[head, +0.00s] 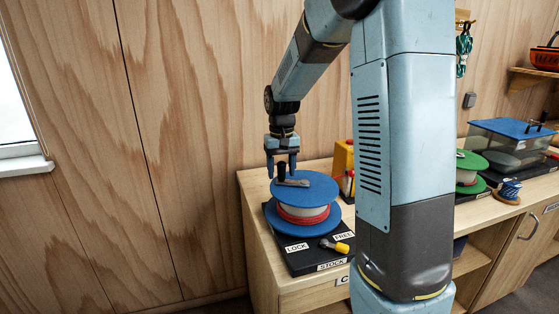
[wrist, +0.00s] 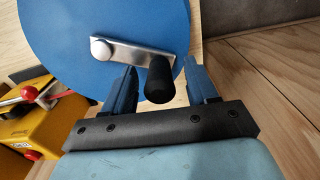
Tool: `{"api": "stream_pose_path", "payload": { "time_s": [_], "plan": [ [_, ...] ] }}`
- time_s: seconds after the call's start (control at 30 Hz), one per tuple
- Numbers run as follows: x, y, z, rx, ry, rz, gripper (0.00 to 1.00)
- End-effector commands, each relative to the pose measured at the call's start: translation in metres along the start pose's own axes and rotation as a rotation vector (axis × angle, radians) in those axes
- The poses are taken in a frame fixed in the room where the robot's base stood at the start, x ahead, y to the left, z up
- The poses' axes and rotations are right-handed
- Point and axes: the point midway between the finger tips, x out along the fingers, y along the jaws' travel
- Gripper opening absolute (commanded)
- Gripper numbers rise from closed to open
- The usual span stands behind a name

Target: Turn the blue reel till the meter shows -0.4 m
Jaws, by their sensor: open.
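The blue reel (head: 303,187) stands on a black base at the left end of the bench, with red and white line wound between its flanges. Its metal crank arm (wrist: 130,52) lies on the top flange and carries an upright black handle (wrist: 160,80). My gripper (head: 281,172) is open above the reel's far left part. In the wrist view its two blue fingers (wrist: 160,88) stand on either side of the black handle, with gaps visible. The yellow lever (head: 338,247) on the base lies by the FREE label. I see no readable meter figure.
A yellow box (head: 343,165) with a red-tipped lever stands behind the reel, partly hidden by my arm. A green reel (head: 470,168) and a clear bin with a blue lid (head: 513,130) stand farther right. The wooden wall is close behind.

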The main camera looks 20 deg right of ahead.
Motion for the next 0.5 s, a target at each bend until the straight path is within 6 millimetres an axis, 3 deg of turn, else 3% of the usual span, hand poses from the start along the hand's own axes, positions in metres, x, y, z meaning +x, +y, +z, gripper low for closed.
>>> {"api": "stream_pose_path", "payload": {
  "time_s": [0.37, 0.5],
  "plan": [
    [0.0048, 0.0001, 0.0002, 0.000, -0.001, 0.000, 0.58],
    [0.0046, 0.0001, 0.0001, 0.000, -0.001, 0.000, 0.45]
  ]
}}
